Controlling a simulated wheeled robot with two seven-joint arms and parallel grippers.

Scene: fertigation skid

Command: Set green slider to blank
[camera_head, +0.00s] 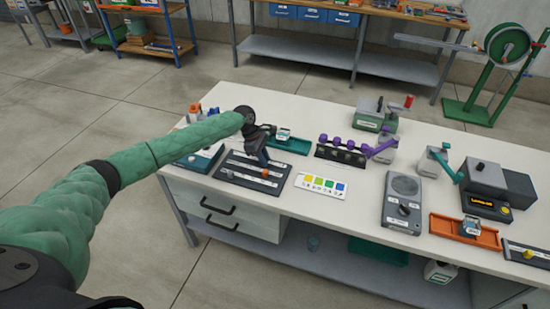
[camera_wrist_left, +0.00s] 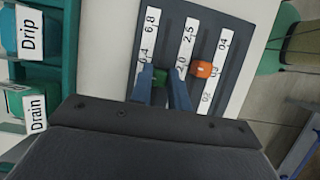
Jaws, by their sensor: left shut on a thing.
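The slider panel (camera_head: 238,180) is a dark plate with white scale strips, lying on the white bench. In the left wrist view the panel (camera_wrist_left: 229,35) shows three strips with numbers such as 6.8, 2.5 and 04. The green slider (camera_wrist_left: 160,76) sits between the first and second strips, near the lower part of the scales. My left gripper (camera_head: 264,160) reaches down over the panel. In the wrist view its two blue fingers are shut on the green slider. An orange slider (camera_wrist_left: 203,69) sits beside the third strip, to the right of the fingers. My right gripper is not in view.
A card with coloured squares (camera_head: 321,186) lies right of the panel. A green tray (camera_head: 296,146) and purple-knobbed rack (camera_head: 341,153) stand behind. A grey dial box (camera_head: 403,203) and an orange tray (camera_head: 482,238) are further right. The wrist view shows Drip and Drain labels at left.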

